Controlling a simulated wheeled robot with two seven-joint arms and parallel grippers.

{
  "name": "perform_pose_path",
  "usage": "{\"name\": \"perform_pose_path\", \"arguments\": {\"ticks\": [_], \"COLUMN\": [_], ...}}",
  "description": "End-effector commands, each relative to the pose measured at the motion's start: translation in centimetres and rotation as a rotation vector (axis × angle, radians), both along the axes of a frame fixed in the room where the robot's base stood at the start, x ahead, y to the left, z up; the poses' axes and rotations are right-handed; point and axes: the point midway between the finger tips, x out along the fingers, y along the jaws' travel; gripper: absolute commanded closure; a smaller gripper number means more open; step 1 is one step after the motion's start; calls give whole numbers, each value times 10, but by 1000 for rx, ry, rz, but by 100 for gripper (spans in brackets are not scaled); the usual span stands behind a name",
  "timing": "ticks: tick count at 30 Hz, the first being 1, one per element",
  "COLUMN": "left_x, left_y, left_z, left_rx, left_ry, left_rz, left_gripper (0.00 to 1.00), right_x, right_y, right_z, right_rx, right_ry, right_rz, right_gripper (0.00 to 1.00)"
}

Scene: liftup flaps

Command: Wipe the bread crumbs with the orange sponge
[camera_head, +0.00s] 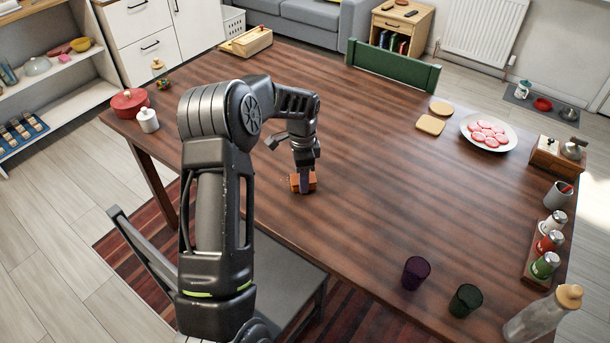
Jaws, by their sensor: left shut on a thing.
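The orange sponge (311,181) is at the left-middle part of the wooden table (390,200), under my left gripper (304,184). My left gripper points down and is shut on the sponge, which is at or just above the table top. The gripper's fingers hide part of the sponge. I cannot make out bread crumbs; they may be too small or hidden behind my left arm. My right gripper is not in view.
Two dark cups (415,273), a spice rack (544,252) and a bottle (541,315) stand front right. A red pot (130,103) is far left. The table's middle is clear.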

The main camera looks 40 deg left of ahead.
Motion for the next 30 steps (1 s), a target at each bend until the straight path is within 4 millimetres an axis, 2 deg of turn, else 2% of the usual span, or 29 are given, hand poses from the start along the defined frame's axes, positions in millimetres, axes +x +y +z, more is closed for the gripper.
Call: {"name": "perform_pose_path", "arguments": {"ticks": [11, 22, 30], "left_x": [-1, -1, -2], "left_y": [3, 33, 39], "left_z": [0, -2, -3], "left_rx": [1, 2, 1], "left_ry": [-1, -2, -1], "left_rz": [1, 1, 1], "left_gripper": [92, 92, 92], "right_x": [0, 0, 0], "right_y": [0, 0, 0], "right_z": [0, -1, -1], "right_rx": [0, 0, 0], "right_ry": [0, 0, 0], "right_rz": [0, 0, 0], "right_gripper": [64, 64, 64]}}
